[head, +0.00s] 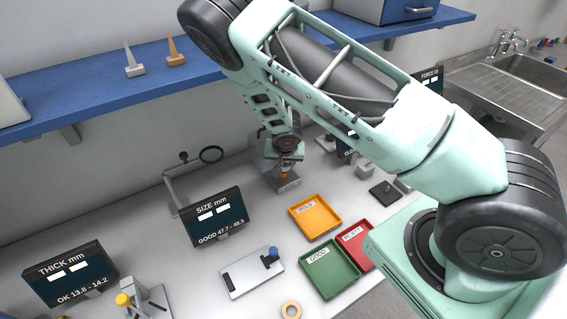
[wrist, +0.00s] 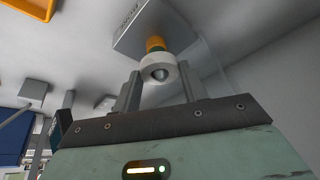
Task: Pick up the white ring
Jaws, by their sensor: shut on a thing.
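The white ring (wrist: 146,73) shows in the wrist view between the two fingers of my gripper (wrist: 158,82), with a dark rounded tip in its hole. My gripper is shut on it. In the head view my gripper (head: 285,164) is low over this grey block (head: 287,185) near the back wall. The ring cannot be made out there. A separate tan ring (head: 291,310) lies on the bench at the front edge of the picture.
Orange (head: 315,216), green (head: 330,270) and red (head: 356,246) trays lie in front of the block. The SIZE display (head: 213,217), THICK display (head: 72,273) and a plate with a blue knob (head: 252,274) stand to the left. A blue shelf (head: 90,80) overhangs the bench.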

